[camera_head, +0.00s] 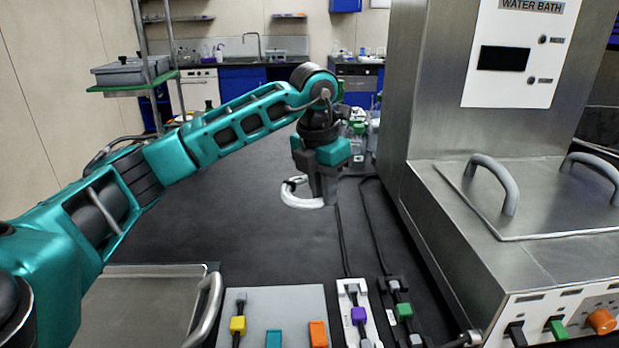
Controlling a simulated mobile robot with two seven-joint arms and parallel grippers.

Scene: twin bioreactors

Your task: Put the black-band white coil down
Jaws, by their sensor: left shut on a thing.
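The white coil (295,201) is a pale ring near the middle of the dark bench top. A small dark patch shows on its left upper part, perhaps the black band. My left gripper (322,199) points down with its fingers shut on the coil's right side. The fingers hide that part of the coil. The coil lies about flat, at or just above the bench; I cannot tell whether it touches. My right gripper is not in view.
A steel water bath (505,170) with a handled lid stands at the right. A metal tray (140,305) and a grey panel (275,300) with coloured clips lie in front. Bottles (358,132) stand behind my gripper. Dark cables run along the bench to its right. The bench left of the coil is clear.

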